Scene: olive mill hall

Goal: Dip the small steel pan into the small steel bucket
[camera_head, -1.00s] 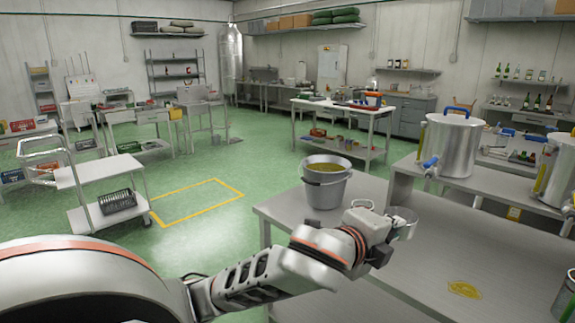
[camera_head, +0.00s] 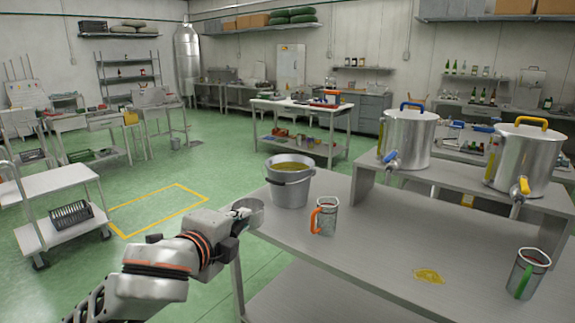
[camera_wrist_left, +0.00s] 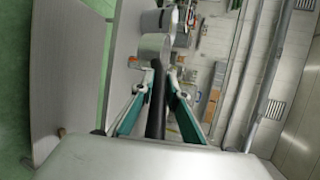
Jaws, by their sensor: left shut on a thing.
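The small steel bucket (camera_head: 291,190) stands upright near the left end of the steel table, with a yellowish liquid near its rim. My left gripper (camera_head: 236,218) is just left of the bucket. It is shut on the black handle (camera_wrist_left: 156,100) of the small steel pan (camera_head: 251,210), seen between its fingers (camera_wrist_left: 160,85) in the left wrist view. The pan is held beside the bucket, lower than its rim and outside it, near the table's left edge. I cannot tell whether they touch. My right gripper is not in view.
An orange-handled cup (camera_head: 327,217) stands close right of the bucket. A green-handled cup (camera_head: 526,276) stands at the front right. Two large steel pots (camera_head: 408,140) (camera_head: 525,160) with taps stand on a raised shelf (camera_head: 455,178) behind.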

